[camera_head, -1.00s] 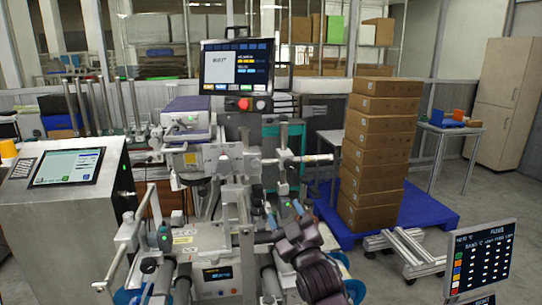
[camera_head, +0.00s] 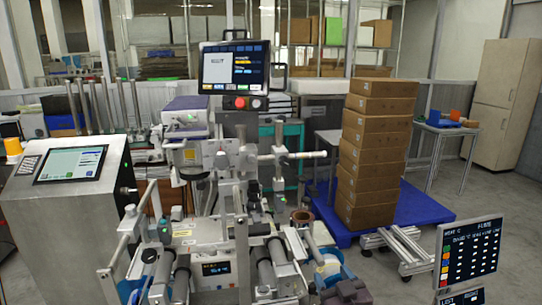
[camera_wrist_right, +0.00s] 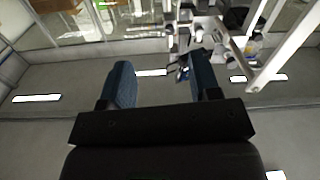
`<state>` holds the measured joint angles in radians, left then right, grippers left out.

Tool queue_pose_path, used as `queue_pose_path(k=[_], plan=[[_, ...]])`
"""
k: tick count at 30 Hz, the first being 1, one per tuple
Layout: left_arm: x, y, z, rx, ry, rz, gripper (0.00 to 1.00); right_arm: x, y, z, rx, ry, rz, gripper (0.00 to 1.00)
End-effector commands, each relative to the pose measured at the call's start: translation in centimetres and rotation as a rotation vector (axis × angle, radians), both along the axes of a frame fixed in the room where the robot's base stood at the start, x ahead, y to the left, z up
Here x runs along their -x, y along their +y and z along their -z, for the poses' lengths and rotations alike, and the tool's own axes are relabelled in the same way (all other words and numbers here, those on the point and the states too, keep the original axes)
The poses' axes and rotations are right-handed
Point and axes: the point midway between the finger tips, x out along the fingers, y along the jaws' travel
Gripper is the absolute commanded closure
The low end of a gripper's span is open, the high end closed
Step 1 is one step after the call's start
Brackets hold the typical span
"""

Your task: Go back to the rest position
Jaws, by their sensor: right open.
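My right gripper (camera_wrist_right: 160,76) shows in the right wrist view. Its two blue-padded fingers are wide apart with nothing between them. In the head view only dark parts of my right arm show low in the picture, in front of the machine's right side. The film machine (camera_head: 210,235) stands ahead, with rollers and a brown ring-shaped core (camera_head: 302,216) at its right. My left gripper is in neither view.
A tilted control console (camera_head: 70,200) stands at the left, and a monitor (camera_head: 234,68) tops the machine. Stacked cartons (camera_head: 375,150) stand on a blue pallet (camera_head: 425,208). A menu screen (camera_head: 470,253) is at the lower right. Grey floor is clear at the right.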

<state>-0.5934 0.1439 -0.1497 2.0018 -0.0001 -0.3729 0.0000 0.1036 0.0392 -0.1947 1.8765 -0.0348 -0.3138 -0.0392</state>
Motion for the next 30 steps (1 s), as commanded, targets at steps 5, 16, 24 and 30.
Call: queue_pose_path(k=[5,16,24,30], plan=[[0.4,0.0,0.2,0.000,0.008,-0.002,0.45,5.8,-4.5,7.0,-0.012,0.167,0.065,0.43],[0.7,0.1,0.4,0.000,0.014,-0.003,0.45,20.2,-11.6,17.7,0.024,0.461,0.180,0.43],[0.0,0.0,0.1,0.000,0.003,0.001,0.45,27.6,-13.6,21.8,0.047,0.602,0.222,0.43],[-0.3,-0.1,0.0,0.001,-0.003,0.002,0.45,28.5,-13.7,22.2,0.048,0.619,0.227,0.43]])
